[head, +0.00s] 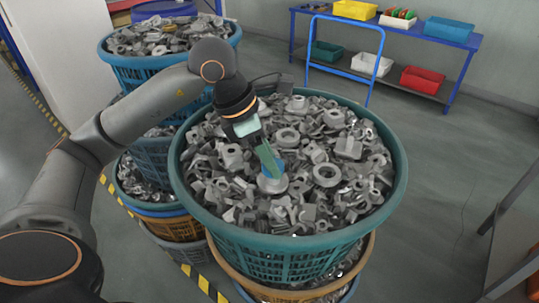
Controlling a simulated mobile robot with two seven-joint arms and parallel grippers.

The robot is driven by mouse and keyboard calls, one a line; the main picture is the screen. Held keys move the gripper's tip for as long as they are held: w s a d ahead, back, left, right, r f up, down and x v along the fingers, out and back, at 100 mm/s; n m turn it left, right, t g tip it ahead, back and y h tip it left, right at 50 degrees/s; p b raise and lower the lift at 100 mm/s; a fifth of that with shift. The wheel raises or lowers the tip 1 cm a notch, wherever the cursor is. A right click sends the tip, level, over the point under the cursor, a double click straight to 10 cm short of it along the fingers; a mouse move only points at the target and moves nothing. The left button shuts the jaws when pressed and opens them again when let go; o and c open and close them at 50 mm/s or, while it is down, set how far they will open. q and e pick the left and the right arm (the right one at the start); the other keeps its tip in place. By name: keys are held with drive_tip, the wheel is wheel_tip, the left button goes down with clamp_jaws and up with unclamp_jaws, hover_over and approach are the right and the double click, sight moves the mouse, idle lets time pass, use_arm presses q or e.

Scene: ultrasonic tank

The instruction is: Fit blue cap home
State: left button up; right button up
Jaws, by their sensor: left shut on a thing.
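My left gripper (268,160) reaches in from the left and points down over a teal basket of grey metal parts. It is shut on a small blue cap (278,167), which its fingers partly cover. Directly below the cap is a round grey flanged part (272,185) among the loose parts. The cap seems to be at the top of this part; I cannot tell whether it is seated or only touching. My right gripper is not in view.
The teal basket (290,243) is heaped with loose metal parts around the gripper. More stacked baskets, including a blue one (150,72), stand to the left. A blue cart (340,55) with coloured bins is at the back.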

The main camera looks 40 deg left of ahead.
use_arm(q)
drive_tip(key=shift+f+b, duration=0.65)
drive_tip(key=shift+b, duration=0.05)
idle(0.8)
drive_tip(key=shift+f+b, duration=0.3)
drive_tip(key=shift+b, duration=0.15)
idle(3.2)
drive_tip(key=o, duration=1.4)
drive_tip(key=shift+c, duration=0.2)
drive_tip(key=shift+r, duration=0.15)
drive_tip(key=v, duration=1.2)
drive_tip(key=shift+s+p, duration=0.15)
drive_tip(key=shift+p, duration=0.3)
